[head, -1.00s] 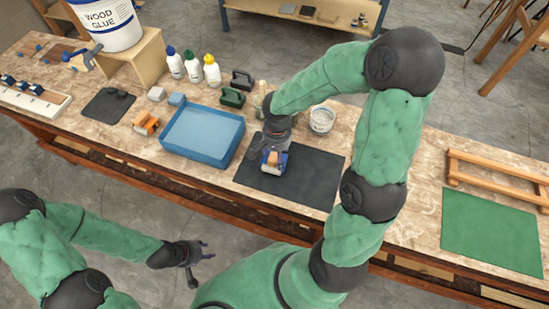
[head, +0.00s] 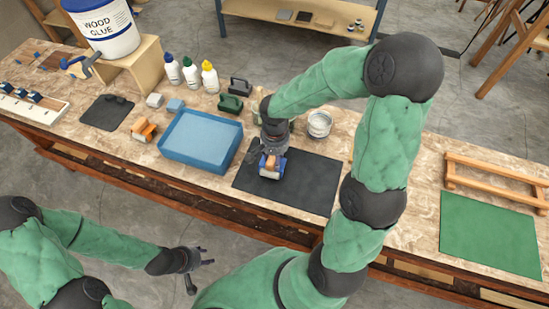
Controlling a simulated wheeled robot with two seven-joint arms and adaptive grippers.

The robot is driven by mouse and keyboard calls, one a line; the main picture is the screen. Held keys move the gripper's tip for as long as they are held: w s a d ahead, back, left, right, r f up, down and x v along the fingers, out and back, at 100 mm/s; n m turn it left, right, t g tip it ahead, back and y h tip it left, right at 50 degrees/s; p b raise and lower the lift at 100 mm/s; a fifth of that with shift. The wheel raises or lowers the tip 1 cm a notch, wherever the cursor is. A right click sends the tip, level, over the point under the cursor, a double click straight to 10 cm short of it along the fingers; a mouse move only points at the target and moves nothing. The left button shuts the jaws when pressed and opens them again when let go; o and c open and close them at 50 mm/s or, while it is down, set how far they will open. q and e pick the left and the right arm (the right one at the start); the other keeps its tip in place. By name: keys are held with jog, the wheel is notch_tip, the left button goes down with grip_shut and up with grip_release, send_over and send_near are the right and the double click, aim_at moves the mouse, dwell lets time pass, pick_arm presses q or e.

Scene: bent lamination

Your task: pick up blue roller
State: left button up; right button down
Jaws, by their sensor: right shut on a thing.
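The blue roller (head: 271,168), with a blue frame, a pale roll and an orange-brown part on top, is on or just above the dark mat (head: 308,185). I cannot tell whether it touches the mat. My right gripper (head: 270,152) comes down on it from above and is shut on it; the fingers partly hide its upper part. My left gripper (head: 206,257) is open and empty, in front of the bench over the floor.
A blue tray (head: 202,142) lies left of the mat. An orange roller (head: 144,129), bottles (head: 190,72) and a white tub (head: 319,124) stand around. A green mat (head: 489,233) and wooden rack (head: 497,175) are at right.

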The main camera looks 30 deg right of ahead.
notch_tip(320, 180, up, 3)
jog(key=shift+a+f+p, duration=0.1)
jog(key=shift+a+p, duration=0.05)
jog(key=shift+p, duration=0.3)
jog(key=s+a+r+p, duration=0.1)
jog(key=s+a+r, duration=0.2)
jog(key=a, duration=0.3)
jog(key=s+a+r+p, duration=0.1)
jog(key=s+a+r, duration=0.2)
jog(key=a+r, duration=0.3)
jog(key=shift+s+r+p, duration=0.15)
jog(key=shift+s+p, duration=0.15)
